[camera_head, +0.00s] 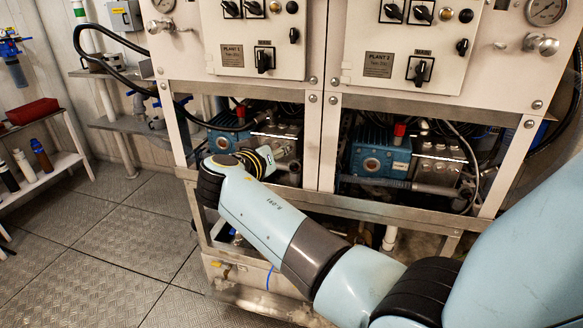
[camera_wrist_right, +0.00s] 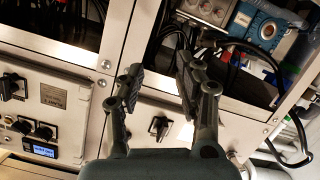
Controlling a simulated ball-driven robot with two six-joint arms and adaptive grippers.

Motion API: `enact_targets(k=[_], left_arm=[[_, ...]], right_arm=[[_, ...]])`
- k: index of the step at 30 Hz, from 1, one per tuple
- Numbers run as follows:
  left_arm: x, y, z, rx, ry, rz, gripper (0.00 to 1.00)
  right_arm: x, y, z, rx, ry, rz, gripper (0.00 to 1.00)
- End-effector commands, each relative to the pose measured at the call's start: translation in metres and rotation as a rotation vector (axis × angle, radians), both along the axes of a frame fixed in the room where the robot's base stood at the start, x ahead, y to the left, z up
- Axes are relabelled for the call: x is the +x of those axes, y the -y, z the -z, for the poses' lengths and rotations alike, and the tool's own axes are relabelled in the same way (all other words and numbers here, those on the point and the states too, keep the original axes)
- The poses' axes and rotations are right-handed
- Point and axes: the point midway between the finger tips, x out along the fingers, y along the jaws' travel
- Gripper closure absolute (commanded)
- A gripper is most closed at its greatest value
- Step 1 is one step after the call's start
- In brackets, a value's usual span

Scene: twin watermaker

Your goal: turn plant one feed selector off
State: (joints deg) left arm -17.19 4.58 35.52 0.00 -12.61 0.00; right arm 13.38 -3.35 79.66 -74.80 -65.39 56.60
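The plant 1 panel (camera_head: 205,62) is at the upper left in the head view. Its lower selector (camera_head: 264,60) has a black handle standing about upright. Smaller black knobs (camera_head: 230,8) sit above, and another (camera_head: 293,34) is at the right edge. Their captions are too small to read, so I cannot tell which is the feed selector. My right gripper (camera_head: 266,157) is below this panel, in front of the pump bay; its fingers do not show clearly there. In the wrist view its fingers (camera_wrist_right: 159,72) are apart and empty, with a black selector (camera_wrist_right: 160,127) seen between them. My left gripper is not in view.
The plant 2 panel (camera_head: 379,35) is to the right. Blue pumps (camera_head: 380,150) with hoses fill the open bays below, behind metal frame bars. A shelf with bottles (camera_head: 41,155) stands at the far left. The floor (camera_head: 100,230) at left is clear.

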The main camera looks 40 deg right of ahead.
Motion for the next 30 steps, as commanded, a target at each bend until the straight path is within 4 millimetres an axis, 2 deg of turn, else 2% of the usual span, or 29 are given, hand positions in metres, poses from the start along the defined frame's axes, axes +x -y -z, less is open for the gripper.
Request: enact_targets(k=[3,9,26,30], left_arm=[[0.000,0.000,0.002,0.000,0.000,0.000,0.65],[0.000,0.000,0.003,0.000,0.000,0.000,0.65],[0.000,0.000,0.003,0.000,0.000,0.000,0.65],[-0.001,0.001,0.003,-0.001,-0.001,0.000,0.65]], right_arm=[[-0.004,0.000,0.015,0.008,-0.026,-0.009,0.65],[-0.008,-0.001,0.026,0.017,-0.046,-0.017,0.65],[-0.008,-0.001,0.027,0.015,-0.050,-0.019,0.65],[-0.001,-0.003,0.022,-0.013,-0.066,-0.063,0.65]])
